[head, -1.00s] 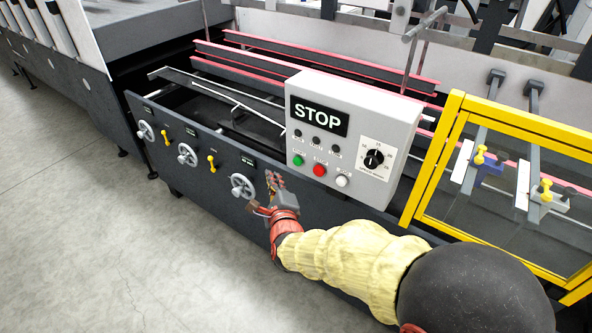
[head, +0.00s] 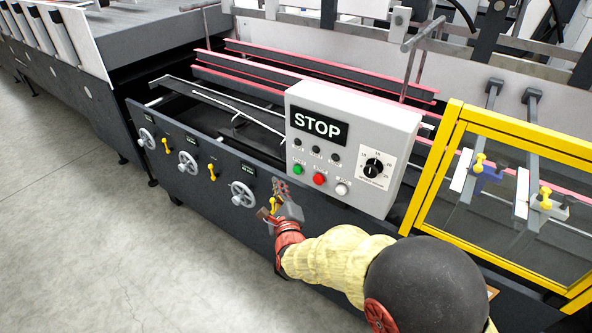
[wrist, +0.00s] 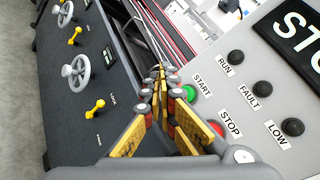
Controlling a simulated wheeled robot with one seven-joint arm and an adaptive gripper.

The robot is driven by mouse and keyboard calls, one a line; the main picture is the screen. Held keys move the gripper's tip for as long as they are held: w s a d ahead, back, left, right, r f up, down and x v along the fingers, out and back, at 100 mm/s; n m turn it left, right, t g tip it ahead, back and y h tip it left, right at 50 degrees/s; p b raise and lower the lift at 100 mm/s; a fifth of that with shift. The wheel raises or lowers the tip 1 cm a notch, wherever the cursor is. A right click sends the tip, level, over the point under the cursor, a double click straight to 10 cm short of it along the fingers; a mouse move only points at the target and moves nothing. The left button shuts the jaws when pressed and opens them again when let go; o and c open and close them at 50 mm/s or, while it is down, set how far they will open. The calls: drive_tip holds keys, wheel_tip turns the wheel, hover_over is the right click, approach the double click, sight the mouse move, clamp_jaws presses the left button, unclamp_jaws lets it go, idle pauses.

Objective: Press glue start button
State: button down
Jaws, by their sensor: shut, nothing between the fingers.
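The control box (head: 352,122) is light grey and shows a dark STOP display (head: 319,126). The green START button (head: 298,169) is at the lower left of its face, with the red STOP button (head: 319,180) and a white button (head: 342,188) to its right. My gripper (head: 281,184) is shut and empty, just left of and below the green button in the head view. In the wrist view my fingers (wrist: 159,73) point forward and partly cover the left side of the green START button (wrist: 189,93). I cannot tell whether they touch the box.
The dark machine side panel (head: 220,178) carries handwheels (head: 243,194) and yellow levers (head: 167,146) left of my gripper. A yellow-framed guard (head: 440,165) stands right of the box. Open floor (head: 90,230) lies in front at the left.

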drive_tip(key=shift+w+d+b, duration=0.4)
drive_tip(key=shift+w+d, duration=0.35)
drive_tip(key=shift+w, duration=0.25)
drive_tip(key=shift+w+d+b, duration=0.35)
drive_tip(key=shift+w+d, duration=0.4)
drive_tip(key=shift+w, duration=0.2)
drive_tip(key=shift+w+d+b, duration=0.6)
drive_tip(key=shift+w+b, duration=0.15)
drive_tip(key=shift+b, duration=0.3)
idle(0.8)
drive_tip(key=shift+s, duration=0.1)
drive_tip(key=shift+s+a+b, duration=0.3)
drive_tip(key=shift+s+a, duration=0.25)
drive_tip(key=shift+s, duration=0.1)
drive_tip(key=shift+s+a+b, duration=0.25)
drive_tip(key=shift+s+a, duration=0.55)
drive_tip(key=shift+s, duration=0.2)
drive_tip(key=shift+s+a+b, duration=0.2)
drive_tip(key=shift+s+a, duration=0.55)
drive_tip(key=shift+s, duration=0.25)
